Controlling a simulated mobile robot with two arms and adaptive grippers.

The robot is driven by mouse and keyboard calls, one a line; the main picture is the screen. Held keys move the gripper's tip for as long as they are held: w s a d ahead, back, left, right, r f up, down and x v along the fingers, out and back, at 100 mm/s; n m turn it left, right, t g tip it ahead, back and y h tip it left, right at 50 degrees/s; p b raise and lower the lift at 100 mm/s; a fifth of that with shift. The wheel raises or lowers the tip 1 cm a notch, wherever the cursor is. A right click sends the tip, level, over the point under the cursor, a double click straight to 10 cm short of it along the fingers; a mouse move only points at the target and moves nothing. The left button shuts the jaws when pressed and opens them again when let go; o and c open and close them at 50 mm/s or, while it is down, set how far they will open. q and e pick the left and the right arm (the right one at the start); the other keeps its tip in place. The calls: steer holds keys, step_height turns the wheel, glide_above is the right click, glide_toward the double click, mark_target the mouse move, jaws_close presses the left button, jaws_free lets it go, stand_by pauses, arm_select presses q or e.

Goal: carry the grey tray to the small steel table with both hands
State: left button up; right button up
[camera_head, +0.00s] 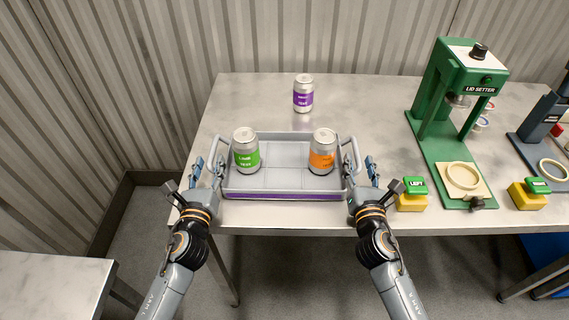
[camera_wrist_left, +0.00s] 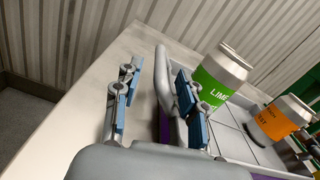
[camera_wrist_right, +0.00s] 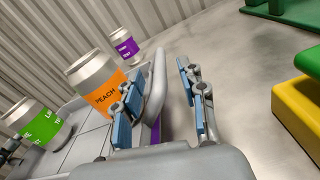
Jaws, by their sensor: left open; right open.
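The grey tray (camera_head: 285,194) sits on the steel workbench, with a purple strip along its front edge and a looped handle at each end. A green-labelled lime can (camera_head: 246,150) and an orange-labelled peach can (camera_head: 322,152) stand upright in it. My left gripper (camera_head: 208,174) is open around the left handle (camera_wrist_left: 166,80), one finger on each side. My right gripper (camera_head: 360,174) is open around the right handle (camera_wrist_right: 156,84) in the same way. Both jaws show gaps to the handles. A small steel table (camera_head: 50,285) stands at the lower left, partly out of view.
A purple-labelled can (camera_head: 303,93) stands on the workbench (camera_head: 385,115) behind the tray. A green lid setter (camera_head: 450,120) and yellow button boxes (camera_head: 411,198) stand to the right. Floor shows between the workbench and the small table.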

mark_target(216, 139)
arm_select(q)
steer(key=shift+w+d, duration=0.15)
steer(key=shift+w, duration=2.6)
arm_select(e)
steer(key=shift+w, duration=2.75)
arm_select(q)
steer(key=shift+c, duration=0.2)
arm_select(e)
steer(key=shift+c, duration=0.2)
arm_select(q)
jaws_close()
arm_select(e)
jaws_close()
arm_select(q)
steer(key=shift+r, duration=0.1)
arm_select(e)
steer(key=shift+r, duration=0.15)
